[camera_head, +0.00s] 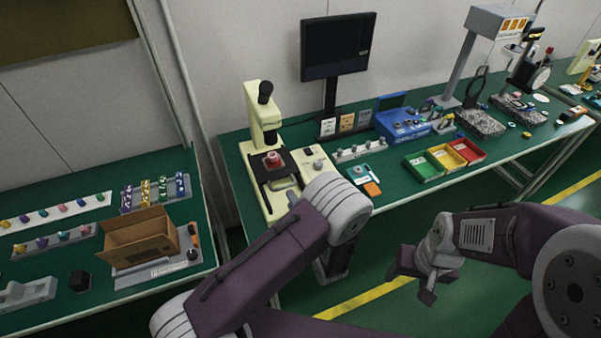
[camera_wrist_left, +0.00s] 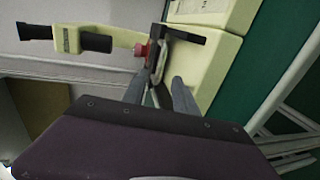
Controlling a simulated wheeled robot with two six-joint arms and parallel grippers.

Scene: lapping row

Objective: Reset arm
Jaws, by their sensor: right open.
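My right gripper (camera_head: 412,279) is open over the green floor in front of the bench, its dark fingers apart with nothing seen between them. My left arm reaches across the bench's near edge, and its gripper is largely hidden behind my own links in the head view. In the left wrist view, the two grey fingers of my left gripper (camera_wrist_left: 160,92) stand apart below a cream microscope (camera_wrist_left: 216,60). A thin grey looped shape (camera_wrist_left: 155,86) shows between them; I cannot tell whether they grip it. The microscope (camera_head: 263,115) also shows in the head view.
A red-topped piece (camera_head: 273,158) sits on the microscope's dark stage. A monitor (camera_head: 338,47), a blue case (camera_head: 402,124) and green, yellow and red bins (camera_head: 422,166) stand on the bench. A cardboard box (camera_head: 138,240) stands on the left table. Green floor lies between my arms.

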